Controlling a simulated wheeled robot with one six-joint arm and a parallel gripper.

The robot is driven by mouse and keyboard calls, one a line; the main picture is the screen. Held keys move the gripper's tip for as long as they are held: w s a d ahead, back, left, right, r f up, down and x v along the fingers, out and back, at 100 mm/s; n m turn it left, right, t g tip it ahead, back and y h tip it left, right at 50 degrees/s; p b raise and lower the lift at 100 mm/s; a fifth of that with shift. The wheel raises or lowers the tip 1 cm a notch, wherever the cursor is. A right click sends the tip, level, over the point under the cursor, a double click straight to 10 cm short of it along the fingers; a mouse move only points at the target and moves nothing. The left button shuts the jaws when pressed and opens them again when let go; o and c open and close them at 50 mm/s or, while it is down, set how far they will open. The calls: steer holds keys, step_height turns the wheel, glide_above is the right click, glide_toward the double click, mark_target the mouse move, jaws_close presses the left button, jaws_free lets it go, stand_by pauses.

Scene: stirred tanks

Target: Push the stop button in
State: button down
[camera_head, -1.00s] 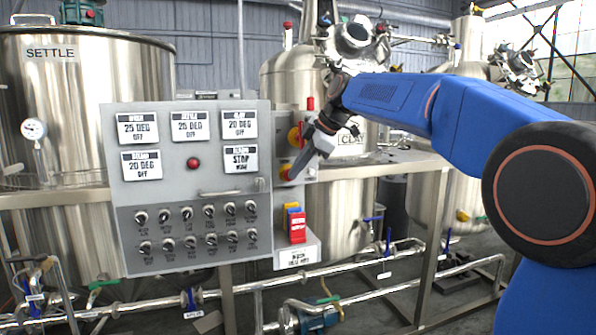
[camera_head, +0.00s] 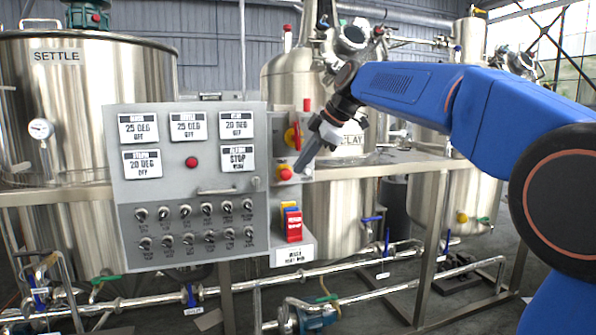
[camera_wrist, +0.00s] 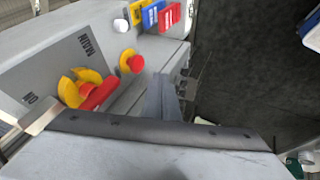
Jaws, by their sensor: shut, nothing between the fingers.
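The stop button (camera_head: 285,173), a red mushroom head on a yellow base, sits on the grey side box right of the main panel. It also shows in the wrist view (camera_wrist: 135,63), up and left of the fingers. My gripper (camera_head: 299,169) is shut and empty, its tip just right of the button in the head view. In the wrist view my gripper (camera_wrist: 164,92) points past the button's right side. A gap shows between them there; I cannot tell how far the tip is from the box face.
A red-and-yellow rotary main switch (camera_head: 292,137) is above the button. Coloured tags (camera_head: 292,222) hang below. The grey panel (camera_head: 150,190) with labels, a red round piece (camera_head: 192,162) and several knobs stands left. Steel tanks and pipes stand around.

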steer(key=v, duration=0.7)
steer(key=shift+s, duration=0.1)
steer(key=s+d+f+m+h, duration=0.2)
steer(key=s+d+f+m, duration=0.4)
steer(key=s+f, duration=0.6)
steer(key=s+d+f+m+h, duration=0.2)
steer(key=s+d+f+m, duration=0.4)
steer(key=s+f, duration=0.7)
steer(key=s+d+f+m+h, duration=0.1)
steer(key=s+d+f+m, duration=0.5)
steer(key=s+f, duration=0.7)
steer(key=shift+d+f+m+h, duration=0.2)
steer(key=shift+d+m+h, duration=0.15)
steer(key=shift+m, duration=0.35)
